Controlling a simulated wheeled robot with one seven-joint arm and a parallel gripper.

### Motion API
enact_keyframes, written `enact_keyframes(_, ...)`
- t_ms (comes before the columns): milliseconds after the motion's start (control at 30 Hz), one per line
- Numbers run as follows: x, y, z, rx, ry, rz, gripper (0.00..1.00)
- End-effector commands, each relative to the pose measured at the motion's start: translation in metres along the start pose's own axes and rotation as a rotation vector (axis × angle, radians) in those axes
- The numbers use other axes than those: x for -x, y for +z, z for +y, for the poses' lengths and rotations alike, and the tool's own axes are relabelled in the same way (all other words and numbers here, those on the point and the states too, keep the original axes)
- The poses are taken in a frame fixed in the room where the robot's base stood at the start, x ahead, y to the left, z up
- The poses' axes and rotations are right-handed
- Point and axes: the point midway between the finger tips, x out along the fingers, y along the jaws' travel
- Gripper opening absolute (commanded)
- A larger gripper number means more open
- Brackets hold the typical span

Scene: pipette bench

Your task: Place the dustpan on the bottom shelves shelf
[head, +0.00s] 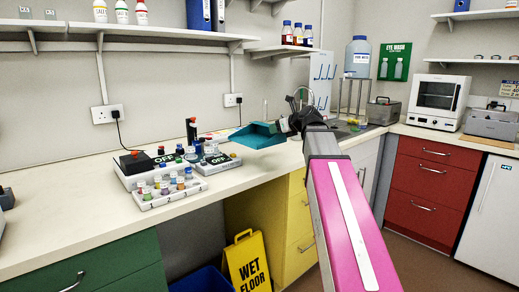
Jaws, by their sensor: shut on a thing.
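A teal dustpan (256,137) is held above the bench, its open pan side toward the left. My gripper (285,126) is shut on it at its right end; the handle is mostly hidden by the gripper. Wall shelves are above: a long white shelf (140,32) at upper left, a shorter shelf (268,51) a little lower beside it, and a shelf (485,15) at upper right with another (480,60) below it. I cannot tell which one is meant by the bottom shelf.
The bench top (60,215) holds a tube rack (168,193) and devices marked OFF (135,165) left of the dustpan. A water carboy (357,57), a microwave-like oven (437,99) and a grey box (490,124) stand farther right. A wet floor sign (247,262) stands below.

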Motion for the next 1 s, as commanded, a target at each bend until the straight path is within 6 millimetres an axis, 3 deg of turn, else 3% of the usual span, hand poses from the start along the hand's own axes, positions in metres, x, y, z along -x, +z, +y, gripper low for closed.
enact_keyframes(600, -0.081, -0.033, -0.086, -0.001, 0.0, 0.0, 0.18)
enact_keyframes(867, -0.09, -0.041, -0.094, -0.001, 0.0, -0.001, 0.18)
enact_keyframes(1000, -0.096, -0.056, -0.093, -0.002, 0.001, 0.0, 0.18)
